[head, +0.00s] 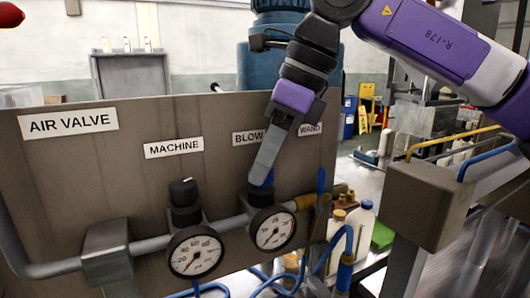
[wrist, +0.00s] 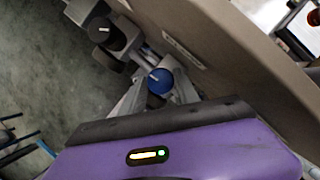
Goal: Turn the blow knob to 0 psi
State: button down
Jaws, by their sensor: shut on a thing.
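The blow knob (wrist: 158,80) is blue with a white mark, and in the wrist view it sits between my grey fingers. In the head view a blue sliver of it (head: 269,178) shows beside my gripper (head: 261,180), which reaches down from above and is shut on it. Below the knob is the blow gauge (head: 273,231), a white round dial; its needle reading is too small to tell surely. The BLOW label (head: 247,138) is partly covered by my gripper.
The black machine knob (head: 183,190) and its gauge (head: 195,254) stand to the left on the same grey pipe (head: 149,246). The brown panel (head: 75,170) is close behind. Blue hoses (head: 335,245) and bottles (head: 360,222) are at the right.

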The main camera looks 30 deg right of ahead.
jog(key=shift+r+n+y, duration=0.1)
jog(key=shift+n+y, duration=0.2)
jog(key=shift+n, duration=0.3)
jog(key=shift+p, duration=0.3)
jog(key=c, duration=0.9)
grip_release()
jog(key=shift+g, duration=0.3)
jog(key=v, duration=0.7)
jog(key=shift+r, duration=0.3)
jog(key=shift+s, duration=0.1)
